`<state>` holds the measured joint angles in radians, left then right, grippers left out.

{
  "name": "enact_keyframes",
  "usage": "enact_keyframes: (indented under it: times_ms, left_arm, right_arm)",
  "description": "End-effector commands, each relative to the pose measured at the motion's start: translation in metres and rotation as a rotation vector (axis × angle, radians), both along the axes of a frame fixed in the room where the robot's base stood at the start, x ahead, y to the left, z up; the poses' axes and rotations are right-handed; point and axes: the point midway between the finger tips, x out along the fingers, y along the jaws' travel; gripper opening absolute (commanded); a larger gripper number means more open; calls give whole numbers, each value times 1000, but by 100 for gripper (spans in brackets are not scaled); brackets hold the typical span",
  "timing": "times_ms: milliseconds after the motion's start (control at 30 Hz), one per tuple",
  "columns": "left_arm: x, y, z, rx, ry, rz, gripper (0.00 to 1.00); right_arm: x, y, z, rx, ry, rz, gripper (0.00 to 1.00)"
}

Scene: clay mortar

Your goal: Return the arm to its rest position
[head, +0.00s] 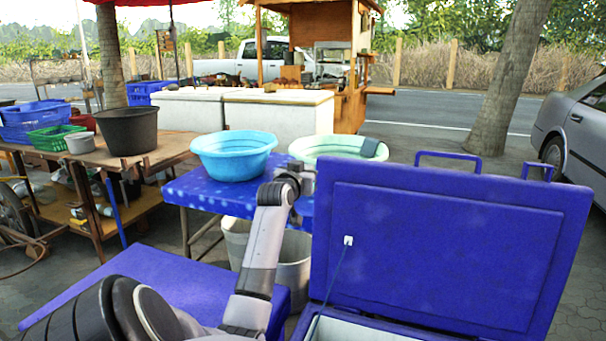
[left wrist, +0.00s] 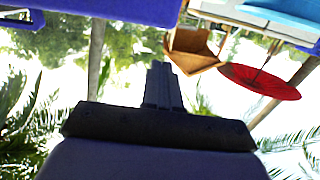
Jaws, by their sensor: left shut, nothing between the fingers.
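My left arm rises from the bottom of the head view, its forearm upright between the blue table and the open cooler. My left gripper (head: 306,180) is at the top of it, seen small in front of the blue table's right part. In the left wrist view the fingers (left wrist: 163,85) are together with nothing between them. That view is tilted, with trees, a wooden stall and a red parasol behind the fingers. My right gripper is not in view.
An open blue cooler (head: 450,245) with its lid raised stands to the right of the arm. A blue table (head: 190,190) holds a light-blue basin (head: 233,155) and a pale green basin (head: 335,147). A grey bucket (head: 293,262) stands below. A wooden table (head: 165,148) with tubs is at left.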

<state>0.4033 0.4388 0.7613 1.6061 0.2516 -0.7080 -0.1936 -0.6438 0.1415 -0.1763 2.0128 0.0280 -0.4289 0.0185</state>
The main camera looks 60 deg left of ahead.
Motion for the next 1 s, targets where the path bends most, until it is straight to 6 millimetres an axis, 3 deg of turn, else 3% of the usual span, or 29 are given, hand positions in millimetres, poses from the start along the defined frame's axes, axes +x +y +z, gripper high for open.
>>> enact_keyframes:
  times_ms: [300, 700, 767, 867, 1000]
  left_arm:
    - [-18, -15, 3, -1, 1, 0, 0]
    - [-15, -24, -2, 5, 20, -15, 0]
    - [-10, -35, -12, 18, 51, -37, 0]
    - [4, -70, -39, 49, 131, -106, 0]
    - [12, -143, -99, 87, 265, -249, 0]
  right_arm:
    - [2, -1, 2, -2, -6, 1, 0]
    - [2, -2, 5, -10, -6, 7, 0]
    - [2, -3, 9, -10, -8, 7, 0]
    - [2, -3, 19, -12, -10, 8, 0]
    - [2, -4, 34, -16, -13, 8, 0]
